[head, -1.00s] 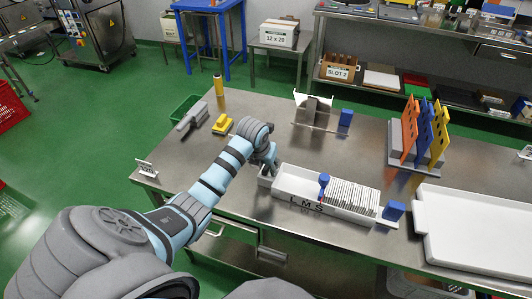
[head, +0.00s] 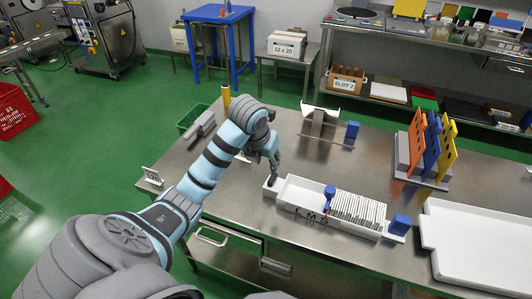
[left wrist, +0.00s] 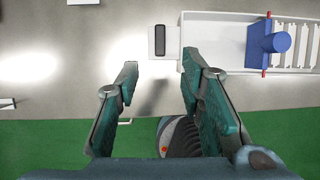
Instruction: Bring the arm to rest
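My left arm (head: 215,160) reaches in from the left over the steel table. Its gripper (head: 274,178) points down near the left end of the white tray (head: 300,185), which is marked L M S. In the left wrist view the two fingers (left wrist: 157,80) stand apart with nothing between them. The tray (left wrist: 215,55) lies beyond the fingertips there, apart from them. My right gripper is in neither view.
The tray holds a row of white packets (head: 358,208) and a blue-handled divider (head: 329,193). A blue block (head: 399,224) is at its right end. A large white tray (head: 480,235) and a rack of coloured plates (head: 430,145) stand right. Bare table lies behind the tray.

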